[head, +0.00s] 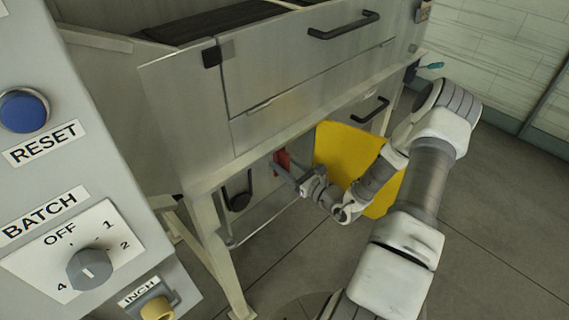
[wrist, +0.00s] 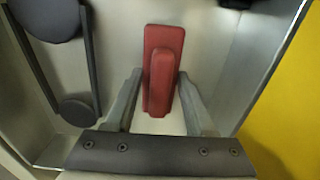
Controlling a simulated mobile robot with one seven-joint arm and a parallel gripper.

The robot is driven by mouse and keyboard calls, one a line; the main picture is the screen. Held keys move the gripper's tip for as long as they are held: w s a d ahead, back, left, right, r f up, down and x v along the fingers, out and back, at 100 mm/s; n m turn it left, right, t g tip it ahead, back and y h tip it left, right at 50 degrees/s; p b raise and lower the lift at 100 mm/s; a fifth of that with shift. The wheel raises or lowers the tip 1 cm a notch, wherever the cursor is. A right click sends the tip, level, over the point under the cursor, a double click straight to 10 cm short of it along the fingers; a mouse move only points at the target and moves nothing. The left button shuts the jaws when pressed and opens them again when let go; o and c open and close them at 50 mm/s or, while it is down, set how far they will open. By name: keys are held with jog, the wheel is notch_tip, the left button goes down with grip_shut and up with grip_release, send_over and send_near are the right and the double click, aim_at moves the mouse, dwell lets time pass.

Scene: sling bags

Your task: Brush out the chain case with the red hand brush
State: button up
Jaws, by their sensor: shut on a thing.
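The red hand brush (wrist: 163,70) is between the two fingers of my gripper (wrist: 158,85) in the wrist view, its raised handle towards the camera. My gripper is shut on it. In the head view the brush (head: 280,160) shows as a small red patch at the fingertips of my gripper (head: 279,172), under the machine. The chain case (wrist: 215,50) is the pale metal recess behind the brush, with dark round wheels and a dark loop at its left. The brush's underside is hidden, so I cannot tell whether it touches the case.
A yellow panel (head: 340,145) stands right beside my arm; it also fills the right of the wrist view (wrist: 290,100). The machine's legs (head: 222,250) and drawer (head: 300,70) are close by. A control box (head: 85,200) stands at left. The floor at right is clear.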

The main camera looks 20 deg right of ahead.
aim_at(288, 157)
jog(key=shift+r+p, duration=1.55)
jog(key=shift+r, duration=0.25)
jog(key=shift+w+f+b, duration=0.1)
jog(key=shift+f+b, duration=1.25)
jog(key=shift+f, duration=0.5)
jog(key=shift+f+b, duration=3.45)
jog(key=shift+f, duration=1.7)
jog(key=shift+r, duration=0.1)
jog(key=p+v, duration=0.1)
jog(key=v, duration=0.5)
jog(key=shift+v, duration=1.55)
